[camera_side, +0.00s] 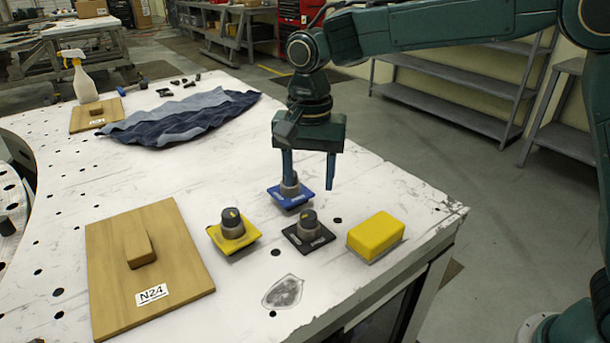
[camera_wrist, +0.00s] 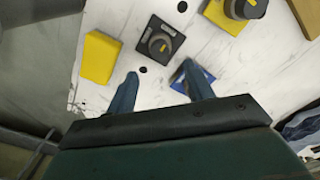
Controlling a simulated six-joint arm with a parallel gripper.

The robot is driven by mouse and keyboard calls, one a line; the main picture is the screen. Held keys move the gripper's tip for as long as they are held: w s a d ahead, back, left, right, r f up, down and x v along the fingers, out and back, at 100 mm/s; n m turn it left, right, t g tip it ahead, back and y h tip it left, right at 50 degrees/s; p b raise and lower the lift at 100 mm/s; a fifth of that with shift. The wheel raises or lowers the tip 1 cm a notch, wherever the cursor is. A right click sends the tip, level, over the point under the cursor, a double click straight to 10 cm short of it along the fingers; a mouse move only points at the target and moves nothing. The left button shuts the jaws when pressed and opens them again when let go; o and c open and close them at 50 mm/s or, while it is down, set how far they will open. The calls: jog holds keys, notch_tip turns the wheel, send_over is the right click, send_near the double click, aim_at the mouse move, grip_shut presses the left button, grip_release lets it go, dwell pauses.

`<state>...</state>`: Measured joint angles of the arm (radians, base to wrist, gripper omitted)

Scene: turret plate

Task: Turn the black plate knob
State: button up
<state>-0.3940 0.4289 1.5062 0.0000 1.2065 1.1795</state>
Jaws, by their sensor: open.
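The black plate (camera_side: 306,236) lies flat on the white table and carries a round dark knob (camera_side: 309,217). My gripper (camera_side: 309,183) is open and empty, fingers pointing down, above the table and apart from the black plate's knob. It also shows in the wrist view (camera_wrist: 160,78). A blue plate (camera_side: 291,197) with its own knob (camera_side: 289,182) stands close to the left finger, which partly covers it. In the wrist view a finger covers part of the blue plate (camera_wrist: 184,80).
A yellow plate with a knob (camera_side: 232,225) stands left of the black plate. A yellow block (camera_side: 375,234) stands to its right, near the table edge. A wooden board marked N24 (camera_side: 190,265) lies at the left. A blue cloth (camera_side: 185,122) and spray bottle (camera_side: 78,78) are farther back.

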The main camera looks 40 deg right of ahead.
aim_at(309, 214)
jog(key=shift+f, duration=3.95)
jog(key=c, duration=1)
jog(key=shift+n, duration=0.4)
jog(key=n, duration=0.8)
jog(key=shift+n, duration=0.4)
jog(key=n, duration=0.4)
jog(key=shift+n, duration=2.2)
